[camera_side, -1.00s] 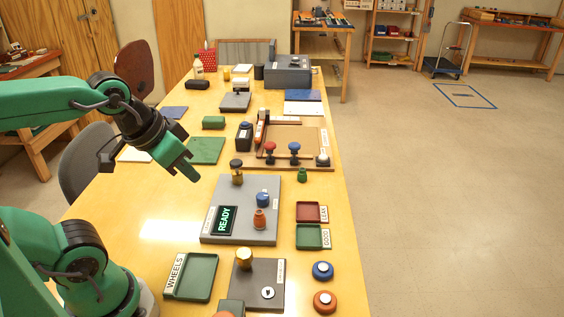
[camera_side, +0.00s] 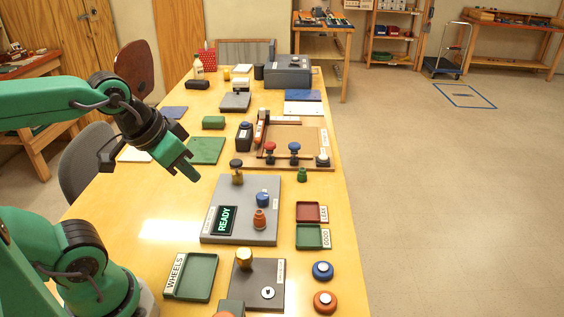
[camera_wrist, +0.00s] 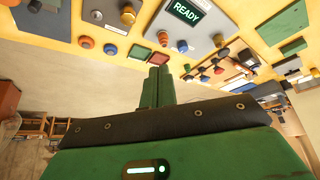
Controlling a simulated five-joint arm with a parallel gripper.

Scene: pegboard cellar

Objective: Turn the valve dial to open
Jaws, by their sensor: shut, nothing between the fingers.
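No label I can read marks the valve dial, so I cannot tell which control it is. A dark panel (camera_side: 258,301) at the near side bears a gold knob (camera_side: 244,257) and a small white round dial (camera_side: 268,292). A grey panel (camera_side: 225,190) behind it bears a lit READY display (camera_side: 223,219), a dark-topped gold knob (camera_side: 237,172), a blue knob (camera_side: 262,198) and an orange-brown piece (camera_side: 259,219). My green gripper (camera_side: 191,173) is shut and empty, above the table left of the grey panel. Its closed fingers (camera_wrist: 158,75) also show in the wrist view.
A green WHEELS tray (camera_side: 201,277) lies left of the dark panel. Red (camera_side: 308,212) and green (camera_side: 309,237) trays and blue (camera_side: 323,270) and orange (camera_side: 325,302) round buttons line the right edge. A brown board with knobs (camera_side: 295,137) stands behind. Bare table lies beneath my gripper.

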